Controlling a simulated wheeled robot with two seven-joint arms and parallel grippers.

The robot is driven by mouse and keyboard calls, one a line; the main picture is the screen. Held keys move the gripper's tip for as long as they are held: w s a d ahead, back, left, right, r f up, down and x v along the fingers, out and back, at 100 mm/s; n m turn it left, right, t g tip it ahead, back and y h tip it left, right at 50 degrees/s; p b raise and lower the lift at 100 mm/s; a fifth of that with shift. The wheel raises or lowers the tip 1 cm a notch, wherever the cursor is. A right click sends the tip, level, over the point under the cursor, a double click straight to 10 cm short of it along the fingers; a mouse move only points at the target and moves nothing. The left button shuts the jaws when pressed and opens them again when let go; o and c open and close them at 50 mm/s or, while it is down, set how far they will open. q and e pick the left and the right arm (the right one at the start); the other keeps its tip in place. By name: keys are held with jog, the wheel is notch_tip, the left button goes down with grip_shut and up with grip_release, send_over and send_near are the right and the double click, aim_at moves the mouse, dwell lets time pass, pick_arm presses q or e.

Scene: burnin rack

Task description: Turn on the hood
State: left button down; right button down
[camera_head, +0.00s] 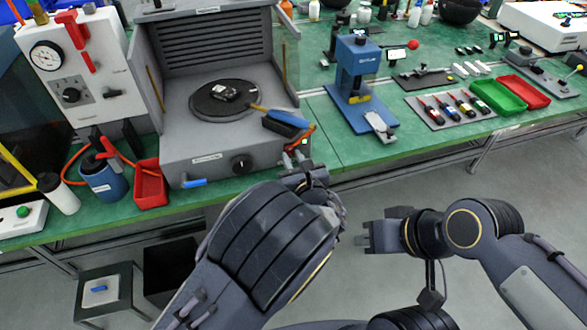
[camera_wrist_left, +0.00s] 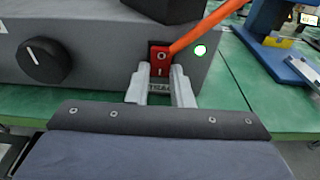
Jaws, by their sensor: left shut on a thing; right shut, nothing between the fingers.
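The hood (camera_head: 225,150) is a grey box with a louvred back, a dark round plate and a black knob (camera_head: 241,164). In the left wrist view, a red rocker switch (camera_wrist_left: 159,57) marked O and I sits on the hood's front face. My left gripper (camera_wrist_left: 159,76) is at the switch's lower part, its two fingers closed about it. A small round light (camera_wrist_left: 200,50) right of the switch glows white-green. In the head view my left gripper (camera_head: 293,160) partly hides the switch. My right gripper (camera_head: 364,238) is shut and empty over the floor.
An orange cable or rod (camera_wrist_left: 205,25) crosses close above the switch. A blue-handled tool (camera_head: 286,119) lies at the hood's right edge. A red bin (camera_head: 150,184) and blue container (camera_head: 103,181) stand left. A blue press (camera_head: 356,85) stands right, with bare green bench between.

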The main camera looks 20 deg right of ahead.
jog(key=shift+f, duration=0.1)
pick_arm(q)
jog(key=c, duration=1.3)
grip_release()
jog(key=shift+s, duration=0.15)
